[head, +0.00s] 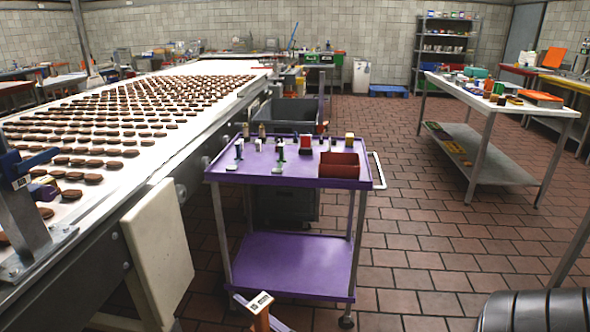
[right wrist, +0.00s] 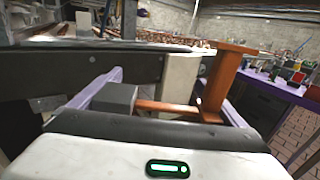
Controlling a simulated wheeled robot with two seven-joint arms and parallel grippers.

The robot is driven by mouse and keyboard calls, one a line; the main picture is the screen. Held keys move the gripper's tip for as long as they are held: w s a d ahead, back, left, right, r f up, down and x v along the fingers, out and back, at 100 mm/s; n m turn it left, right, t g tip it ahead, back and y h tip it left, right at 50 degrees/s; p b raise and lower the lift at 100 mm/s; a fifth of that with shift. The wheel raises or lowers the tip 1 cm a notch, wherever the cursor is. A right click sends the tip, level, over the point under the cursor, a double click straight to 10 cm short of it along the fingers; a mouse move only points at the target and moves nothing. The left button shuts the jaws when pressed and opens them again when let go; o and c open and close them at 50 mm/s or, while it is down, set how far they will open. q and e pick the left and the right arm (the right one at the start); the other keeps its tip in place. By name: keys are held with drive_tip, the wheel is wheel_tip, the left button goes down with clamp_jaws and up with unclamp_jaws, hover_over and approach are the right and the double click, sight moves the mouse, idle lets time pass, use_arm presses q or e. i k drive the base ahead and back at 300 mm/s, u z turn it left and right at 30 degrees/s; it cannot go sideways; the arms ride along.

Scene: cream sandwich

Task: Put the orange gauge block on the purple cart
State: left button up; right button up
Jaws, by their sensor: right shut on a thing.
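The orange gauge block (right wrist: 219,84) is a flanged piece held between the purple fingers of my right gripper (right wrist: 165,92). In the head view the block (head: 262,318) shows at the bottom edge, with a black-and-white label on top, in front of the cart and lower than its top. The purple cart (head: 222,172) stands in the middle of the head view, with a top tray and a lower shelf (head: 292,262). It also shows at the right of the right wrist view (right wrist: 283,90). My left gripper is not in view.
The cart top carries a red bin (head: 340,164) at right and several small stands and blocks; its front middle is bare. A conveyor (head: 150,150) with brown cookies runs along the left. A grey bin (head: 290,112) stands behind the cart. A steel table (head: 497,105) is at right.

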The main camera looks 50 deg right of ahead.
sight(300, 161)
drive_tip(key=z, duration=0.65)
drive_tip(key=i, duration=0.55)
drive_tip(key=z, duration=0.8)
drive_tip(key=i, duration=1.3)
drive_tip(key=u, duration=0.55)
